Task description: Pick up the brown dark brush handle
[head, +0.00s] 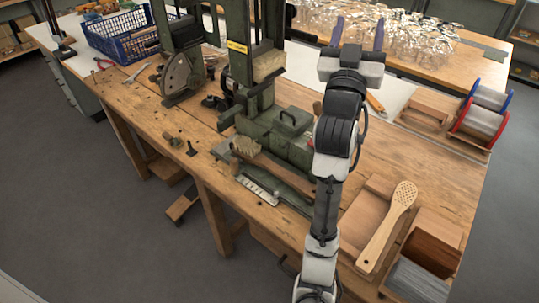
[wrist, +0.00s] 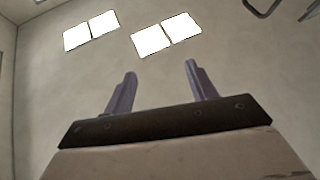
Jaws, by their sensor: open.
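My gripper (head: 358,33) is raised above the bench in the head view, its two purple fingers apart and pointing up, with nothing between them. In the wrist view the same fingers (wrist: 160,72) stand open against a pale surface with bright white panels. A dark brown wooden piece (head: 434,251) lies in the tray at the front right, well away from my gripper. A brown elongated piece (head: 283,171) with a bristle tuft (head: 246,147) lies by the green machine, partly behind my arm. I cannot tell for sure which is the dark brush handle.
A pale paddle-shaped handle with holes (head: 388,226) lies across light wooden blocks. A grey block (head: 417,283) sits in front of the dark brown piece. Wire spools (head: 480,122), a blue crate (head: 118,33) and the green machine (head: 238,65) crowd the bench. The right middle (head: 425,160) is clear.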

